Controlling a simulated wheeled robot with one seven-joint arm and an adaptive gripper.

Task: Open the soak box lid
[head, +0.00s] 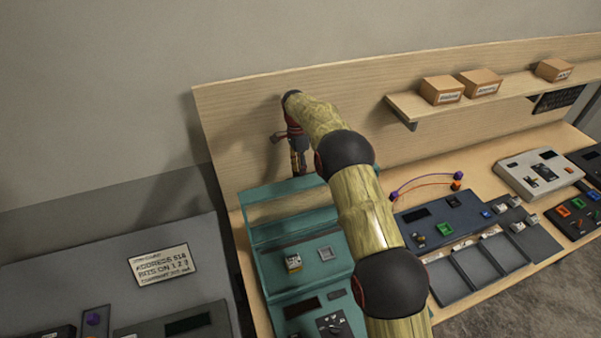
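The teal box (262,262), which I take to be the soak box, stands on the wooden bench left of my arm. Inside its front recess are a small white-and-yellow part (293,262) and a square grey part (326,253). My gripper (299,168) points down at the back edge of this panel, near the backboard. Its fingers are small and dark here; contact and opening are unclear. My arm covers the box's right side.
A wooden shelf (430,108) with several cardboard boxes juts from the backboard (240,120) at right. A blue console (440,222) with coloured wires and grey trays stands right of my arm. A grey cabinet with a label plate (165,263) is at left.

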